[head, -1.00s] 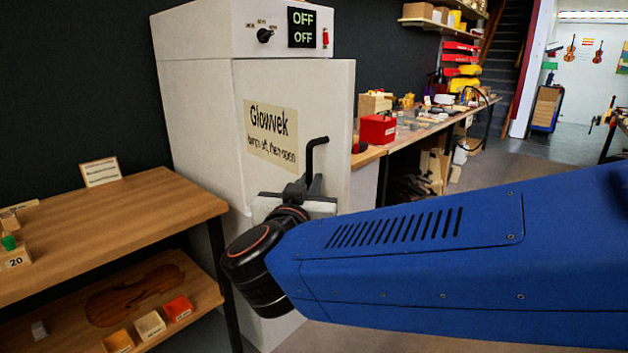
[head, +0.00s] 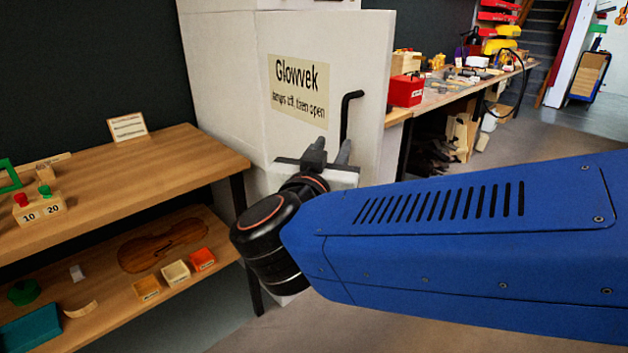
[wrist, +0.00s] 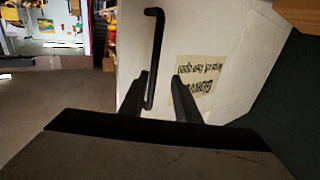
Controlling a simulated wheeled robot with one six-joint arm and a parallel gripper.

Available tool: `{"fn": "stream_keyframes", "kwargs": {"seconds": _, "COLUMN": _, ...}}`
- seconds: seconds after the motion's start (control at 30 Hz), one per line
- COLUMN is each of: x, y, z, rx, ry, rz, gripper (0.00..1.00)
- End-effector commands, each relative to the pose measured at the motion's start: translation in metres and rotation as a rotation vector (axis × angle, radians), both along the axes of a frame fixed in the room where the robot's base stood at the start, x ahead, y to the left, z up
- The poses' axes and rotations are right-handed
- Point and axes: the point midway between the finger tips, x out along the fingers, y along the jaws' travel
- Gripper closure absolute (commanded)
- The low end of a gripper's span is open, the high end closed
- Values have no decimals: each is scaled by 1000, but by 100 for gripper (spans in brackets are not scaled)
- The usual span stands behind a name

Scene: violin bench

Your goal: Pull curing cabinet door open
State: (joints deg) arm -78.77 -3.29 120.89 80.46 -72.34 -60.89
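The white curing cabinet (head: 222,80) stands left of centre in the head view. Its door (head: 372,60) bears a cream label (head: 298,88). The door's outer edge juts past the upper housing, but I cannot tell surely whether it is ajar. The black bar handle (head: 345,118) stands upright near the door's right side; it also shows in the wrist view (wrist: 155,55). My gripper (head: 328,156) is at the handle's lower part. In the wrist view its fingers (wrist: 160,92) are apart, with the handle between them, nearer the left finger. Contact is unclear.
A wooden shelf unit (head: 130,165) stands left of the cabinet with small blocks, trays and a violin plate. A workbench (head: 440,98) with a red box (head: 406,90) runs behind on the right. The floor (head: 560,125) at right is open.

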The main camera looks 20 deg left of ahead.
Motion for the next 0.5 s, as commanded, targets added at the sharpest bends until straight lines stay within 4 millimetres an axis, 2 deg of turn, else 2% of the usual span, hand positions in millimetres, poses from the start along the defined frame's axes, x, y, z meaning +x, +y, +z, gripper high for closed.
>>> {"fn": "stream_keyframes", "kwargs": {"seconds": 0.1, "x": -20, "y": -3, "z": 0, "rx": -1, "ry": 0, "rz": 3, "gripper": 71}}
{"fn": "stream_keyframes", "kwargs": {"seconds": 0.5, "x": -79, "y": -11, "z": -1, "rx": -2, "ry": 1, "rz": 4, "gripper": 71}}
